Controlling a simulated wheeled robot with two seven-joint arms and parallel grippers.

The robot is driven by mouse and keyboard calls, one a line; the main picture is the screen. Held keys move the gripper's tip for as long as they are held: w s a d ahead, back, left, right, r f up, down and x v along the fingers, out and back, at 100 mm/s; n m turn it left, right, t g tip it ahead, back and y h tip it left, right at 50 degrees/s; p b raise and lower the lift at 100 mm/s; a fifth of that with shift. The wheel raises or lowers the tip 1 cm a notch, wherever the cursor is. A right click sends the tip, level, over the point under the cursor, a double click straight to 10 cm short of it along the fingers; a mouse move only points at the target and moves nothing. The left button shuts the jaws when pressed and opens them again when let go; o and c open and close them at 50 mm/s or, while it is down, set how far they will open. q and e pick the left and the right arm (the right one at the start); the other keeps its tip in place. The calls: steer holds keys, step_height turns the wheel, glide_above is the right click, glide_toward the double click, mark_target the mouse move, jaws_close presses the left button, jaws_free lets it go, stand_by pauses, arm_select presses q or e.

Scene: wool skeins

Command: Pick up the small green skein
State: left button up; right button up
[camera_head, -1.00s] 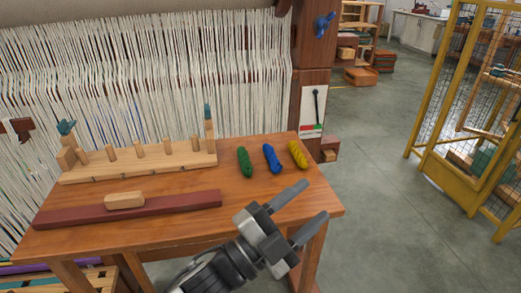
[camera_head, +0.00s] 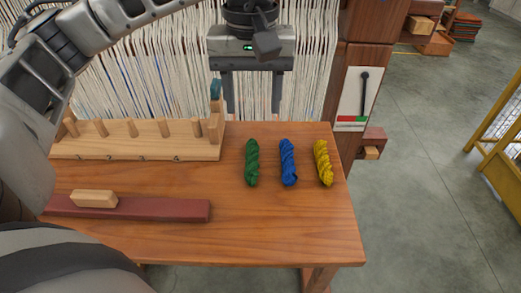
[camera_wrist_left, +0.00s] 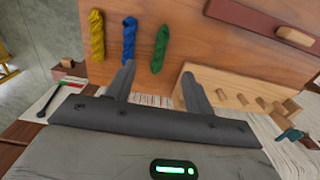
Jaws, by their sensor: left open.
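The small green skein (camera_head: 252,162) lies on the wooden table, left of a blue skein (camera_head: 289,162) and a yellow skein (camera_head: 323,162). My left gripper (camera_head: 253,112) is open and empty, above the table's back edge with its fingers pointing down. In the head view its fingertips appear just behind the green skein. In the left wrist view the green skein (camera_wrist_left: 160,49) shows beyond and between the open fingertips (camera_wrist_left: 158,68), with nothing between the fingers. My right gripper is in neither current view.
A wooden peg rack (camera_head: 140,149) stands left of the green skein. A dark red bar (camera_head: 160,209) with a pale wooden block (camera_head: 94,199) on it lies nearer. The loom's white threads (camera_head: 150,80) hang behind the table (camera_head: 280,225). The table's front right is clear.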

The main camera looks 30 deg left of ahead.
arm_select(q)
glide_above(252, 168)
step_height(252, 168, down, 10)
steer(key=shift+d, duration=0.15)
steer(key=shift+f+p, duration=0.7)
steer(key=shift+f, duration=2)
steer(key=shift+c, duration=0.3)
steer(key=c, duration=1)
